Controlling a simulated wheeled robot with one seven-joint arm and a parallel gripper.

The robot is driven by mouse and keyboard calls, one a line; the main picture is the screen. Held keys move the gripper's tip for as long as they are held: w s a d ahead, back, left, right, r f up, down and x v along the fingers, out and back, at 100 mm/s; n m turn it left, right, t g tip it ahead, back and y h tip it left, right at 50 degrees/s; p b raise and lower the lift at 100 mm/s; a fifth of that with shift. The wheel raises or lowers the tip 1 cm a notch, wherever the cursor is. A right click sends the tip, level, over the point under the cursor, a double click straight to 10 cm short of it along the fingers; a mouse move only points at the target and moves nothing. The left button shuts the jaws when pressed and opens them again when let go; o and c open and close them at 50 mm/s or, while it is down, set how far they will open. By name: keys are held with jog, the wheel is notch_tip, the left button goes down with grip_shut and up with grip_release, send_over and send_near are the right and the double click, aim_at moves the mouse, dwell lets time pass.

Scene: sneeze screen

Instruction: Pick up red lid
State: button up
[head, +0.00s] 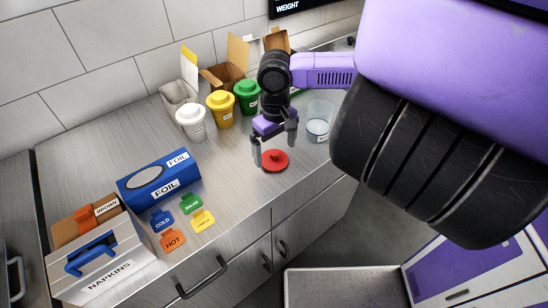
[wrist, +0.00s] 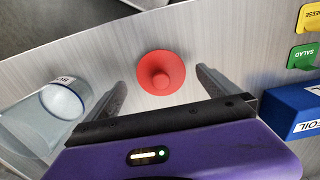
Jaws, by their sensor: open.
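The red lid (head: 274,161) is a round disc with a small knob on top. It lies flat on the metal counter near its front edge. In the wrist view the red lid (wrist: 161,73) is ahead of my gripper, between the lines of its two fingers. My gripper (head: 274,150) is open and empty, pointing down at the lid from just above and behind it. In the wrist view the fingers of my gripper (wrist: 160,82) are spread wider than the knob. I cannot tell the exact height gap.
A clear container (head: 318,122) stands right of my gripper. White (head: 190,122), yellow (head: 221,110) and green (head: 246,97) lidded containers stand behind. The blue foil box (head: 160,180), napkin box (head: 105,265) and label cards (head: 173,241) lie left. Counter around the lid is clear.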

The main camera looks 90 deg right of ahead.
aim_at(275, 153)
jog(key=shift+f, duration=1.3)
jog(key=c, duration=1.4)
jog(key=shift+r, duration=0.1)
notch_tip(275, 153, up, 20)
jog(key=shift+f+b, duration=0.1)
jog(key=shift+b, duration=0.45)
